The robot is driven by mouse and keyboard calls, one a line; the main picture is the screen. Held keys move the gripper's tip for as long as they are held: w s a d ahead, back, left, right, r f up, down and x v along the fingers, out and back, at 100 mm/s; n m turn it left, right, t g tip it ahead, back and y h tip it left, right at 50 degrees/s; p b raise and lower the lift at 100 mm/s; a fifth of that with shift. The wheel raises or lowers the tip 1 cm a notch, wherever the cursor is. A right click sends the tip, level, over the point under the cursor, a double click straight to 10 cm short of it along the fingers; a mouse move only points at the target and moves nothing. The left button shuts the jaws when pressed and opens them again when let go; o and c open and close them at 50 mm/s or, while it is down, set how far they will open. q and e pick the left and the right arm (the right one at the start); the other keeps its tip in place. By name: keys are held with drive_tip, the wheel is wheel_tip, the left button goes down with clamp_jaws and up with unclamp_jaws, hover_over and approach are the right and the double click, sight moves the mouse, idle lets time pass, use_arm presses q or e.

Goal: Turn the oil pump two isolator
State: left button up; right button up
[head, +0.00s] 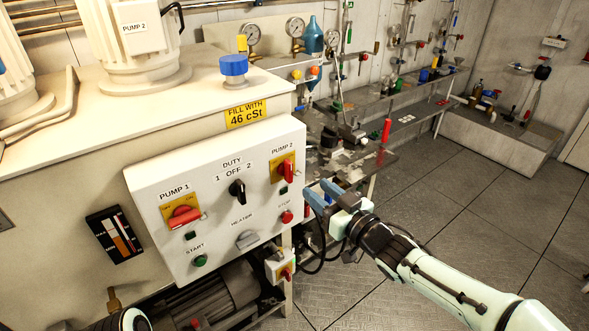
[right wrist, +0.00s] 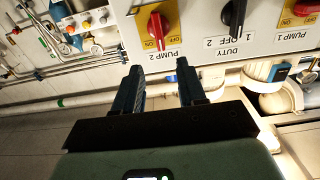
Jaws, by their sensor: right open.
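The pump 2 isolator (head: 286,168) is a red rotary handle on a yellow plate, at the upper right of the white control panel (head: 150,180). Its handle stands about upright along the panel. In the right wrist view, which is upside down, the isolator (right wrist: 157,27) is ahead of the fingers. My right gripper (head: 318,192) is open and empty, just right of the panel's right edge and apart from the isolator. In the right wrist view its two dark fingers (right wrist: 158,75) point towards the panel with a gap between them. My left gripper is not in view.
The pump 1 isolator (head: 184,215), with its handle lying across, and the black duty switch (head: 237,190) are on the same panel. A red stop button (head: 287,217) sits below the pump 2 isolator. A cluttered bench (head: 400,118) stands behind. The floor (head: 450,230) at right is clear.

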sight(291, 169)
drive_tip(key=p+x, duration=0.1)
drive_tip(key=x, duration=0.9)
drive_tip(key=shift+w+a+p, duration=0.15)
drive_tip(key=shift+p, duration=0.25)
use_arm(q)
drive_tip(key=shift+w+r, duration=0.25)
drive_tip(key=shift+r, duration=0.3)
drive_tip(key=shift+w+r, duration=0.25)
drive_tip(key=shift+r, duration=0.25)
use_arm(e)
clamp_jaws()
